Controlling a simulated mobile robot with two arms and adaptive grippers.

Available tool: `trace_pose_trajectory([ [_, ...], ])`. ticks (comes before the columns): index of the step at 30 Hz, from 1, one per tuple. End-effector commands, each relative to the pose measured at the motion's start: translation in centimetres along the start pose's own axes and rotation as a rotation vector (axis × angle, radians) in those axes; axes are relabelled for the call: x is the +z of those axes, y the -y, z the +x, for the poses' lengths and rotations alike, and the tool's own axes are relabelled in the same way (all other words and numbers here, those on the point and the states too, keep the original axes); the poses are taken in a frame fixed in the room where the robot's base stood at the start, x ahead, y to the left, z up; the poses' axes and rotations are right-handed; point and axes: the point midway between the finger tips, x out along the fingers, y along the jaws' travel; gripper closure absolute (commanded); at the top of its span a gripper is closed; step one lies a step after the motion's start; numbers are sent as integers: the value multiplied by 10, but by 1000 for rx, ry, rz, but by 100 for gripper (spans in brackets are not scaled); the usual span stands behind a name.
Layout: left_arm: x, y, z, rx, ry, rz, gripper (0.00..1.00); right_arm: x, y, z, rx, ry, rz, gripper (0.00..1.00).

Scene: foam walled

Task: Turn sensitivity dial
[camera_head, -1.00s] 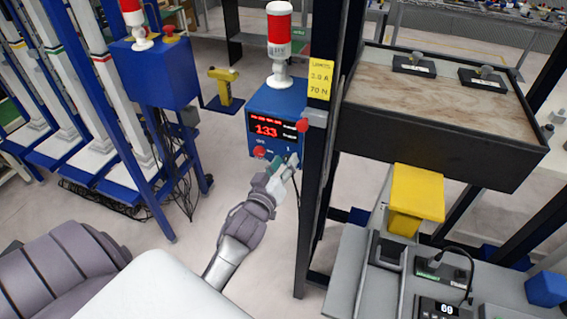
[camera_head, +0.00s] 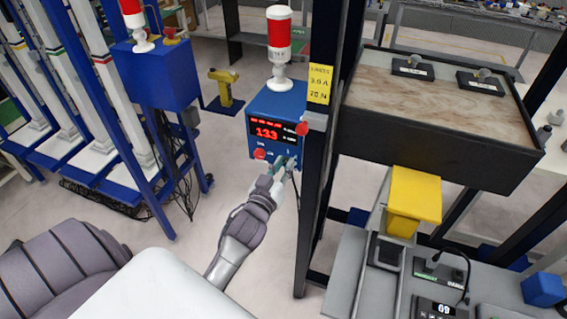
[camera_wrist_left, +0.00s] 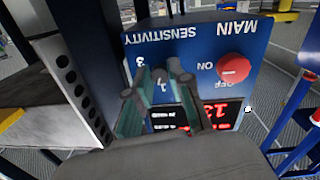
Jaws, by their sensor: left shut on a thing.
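A blue control box (camera_head: 262,104) stands left of the dark post, with a red display (camera_head: 272,132) that appears to read 133. In the left wrist view the box face (camera_wrist_left: 205,35) appears upside down, marked SENSITIVITY and MAIN. The sensitivity dial (camera_wrist_left: 159,79) sits between the fingers of my left gripper (camera_wrist_left: 158,88), which is shut on it. The fingers hide much of the dial, so its exact setting is unclear. In the head view my left gripper (camera_head: 283,163) is at the box's lower right. My right gripper is not in view.
A red MAIN knob (camera_wrist_left: 234,68) is beside the dial, marked ON and OFF. A dark post (camera_head: 319,160) with a yellow limits label (camera_head: 319,83) stands close at right. A red-white beacon (camera_head: 279,40) tops the box.

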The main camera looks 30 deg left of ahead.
Motion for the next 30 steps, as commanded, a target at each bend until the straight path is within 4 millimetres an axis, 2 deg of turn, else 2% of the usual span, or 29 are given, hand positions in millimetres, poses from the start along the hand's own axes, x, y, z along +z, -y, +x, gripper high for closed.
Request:
trace_pose_trajectory([
  [6,-2,0,0,-4,7,206,100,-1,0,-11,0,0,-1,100],
  [18,-2,0,0,-9,16,545,100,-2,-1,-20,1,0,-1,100],
  [30,-2,0,0,-12,22,720,100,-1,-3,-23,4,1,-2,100],
])
